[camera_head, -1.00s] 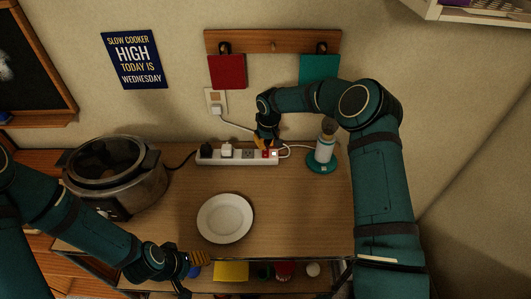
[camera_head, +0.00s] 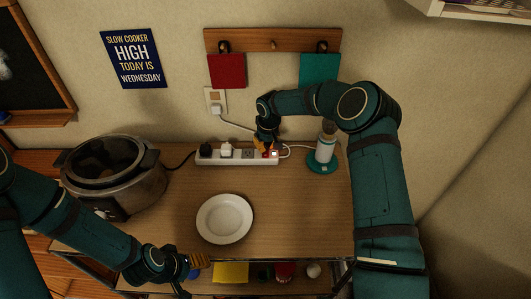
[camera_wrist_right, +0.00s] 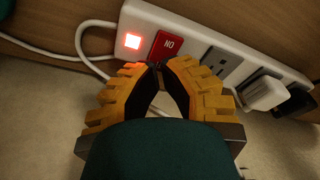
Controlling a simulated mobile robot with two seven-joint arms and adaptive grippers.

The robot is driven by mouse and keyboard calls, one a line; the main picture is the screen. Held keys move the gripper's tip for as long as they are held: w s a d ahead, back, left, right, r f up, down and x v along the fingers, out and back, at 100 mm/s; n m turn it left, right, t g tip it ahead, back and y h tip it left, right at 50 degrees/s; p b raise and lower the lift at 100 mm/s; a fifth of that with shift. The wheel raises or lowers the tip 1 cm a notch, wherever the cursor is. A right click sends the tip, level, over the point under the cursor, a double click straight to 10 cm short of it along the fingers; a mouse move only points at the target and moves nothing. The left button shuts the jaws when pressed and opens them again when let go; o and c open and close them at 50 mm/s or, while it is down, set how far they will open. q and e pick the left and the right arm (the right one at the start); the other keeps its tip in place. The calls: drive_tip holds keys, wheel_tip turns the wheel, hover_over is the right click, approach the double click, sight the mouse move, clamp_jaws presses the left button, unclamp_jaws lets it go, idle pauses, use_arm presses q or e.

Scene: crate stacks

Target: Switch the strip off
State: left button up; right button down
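The white power strip (camera_head: 210,158) lies along the back of the table against the wall. In the right wrist view the strip (camera_wrist_right: 203,38) shows a red rocker switch (camera_wrist_right: 168,45) marked ON, beside a glowing red light (camera_wrist_right: 132,41). My right gripper (camera_head: 267,148) is over the strip's right end; its orange fingertips (camera_wrist_right: 158,66) meet just below the switch in the wrist view, with nothing held. Whether they touch the switch I cannot tell. My left gripper (camera_head: 198,266) is low at the table's front edge, its opening unclear.
A slow cooker (camera_head: 118,188) stands left, a white plate (camera_head: 225,219) mid-table. A brush in a white and teal holder (camera_head: 325,152) stands just right of the strip. Plugs sit in the strip; a wall socket (camera_head: 215,100) is above it. The tabletop around the plate is clear.

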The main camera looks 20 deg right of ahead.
drive_tip(key=shift+s+f+b, duration=0.1)
drive_tip(key=shift+f+b, duration=0.45)
drive_tip(key=shift+f, duration=0.2)
idle(0.3)
drive_tip(key=shift+r, duration=0.15)
drive_tip(key=shift+r+p, duration=0.85)
drive_tip(key=shift+r, duration=1)
drive_tip(key=shift+r+p, duration=0.65)
drive_tip(key=shift+r, duration=0.9)
